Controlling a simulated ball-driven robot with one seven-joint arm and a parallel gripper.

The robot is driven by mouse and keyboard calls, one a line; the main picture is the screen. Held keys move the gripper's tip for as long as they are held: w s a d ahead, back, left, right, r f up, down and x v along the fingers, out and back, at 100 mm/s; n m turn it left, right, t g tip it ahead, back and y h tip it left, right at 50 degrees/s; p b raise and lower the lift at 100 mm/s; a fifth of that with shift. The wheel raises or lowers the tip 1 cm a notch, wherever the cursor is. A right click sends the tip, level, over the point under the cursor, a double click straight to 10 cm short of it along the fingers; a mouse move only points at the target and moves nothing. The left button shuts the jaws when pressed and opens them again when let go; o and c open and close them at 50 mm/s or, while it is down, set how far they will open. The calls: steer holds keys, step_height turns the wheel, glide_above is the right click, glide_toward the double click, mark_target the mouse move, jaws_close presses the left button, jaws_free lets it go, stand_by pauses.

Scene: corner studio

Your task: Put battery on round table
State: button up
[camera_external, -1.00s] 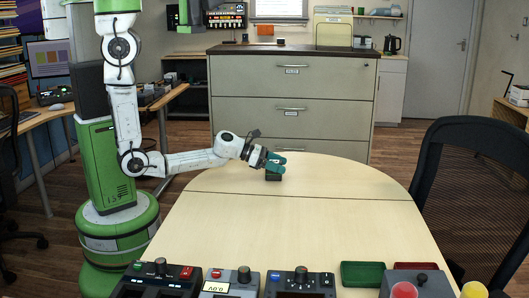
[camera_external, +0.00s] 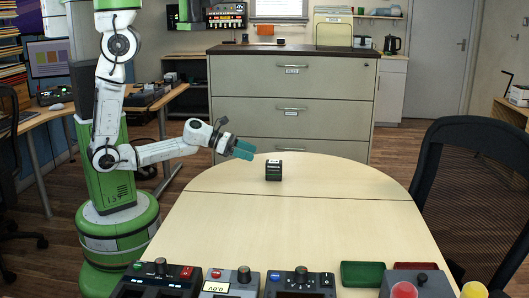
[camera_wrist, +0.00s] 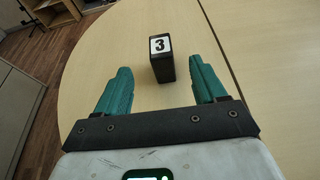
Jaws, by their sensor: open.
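Control boxes (camera_external: 300,282) line the near table edge, with a green tray (camera_external: 362,273) and a red button (camera_external: 404,290) beside them. A black mesh chair (camera_external: 470,190) stands at the right. The middle of the table is clear. A drawer cabinet (camera_external: 290,100) stands behind.

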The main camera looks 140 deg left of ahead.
mark_target(273, 161)
stand_by(0.4)
steer(key=shift+a+f+p, duration=0.15)
steer(key=shift+f+p, duration=0.25)
steer(key=shift+p, duration=0.1)
steer(key=x, duration=1)
steer(key=shift+w+r, duration=0.15)
steer(key=shift+r, duration=0.1)
steer(key=shift+c, duration=0.5)
jaws_close()
steer(key=shift+r, duration=0.1)
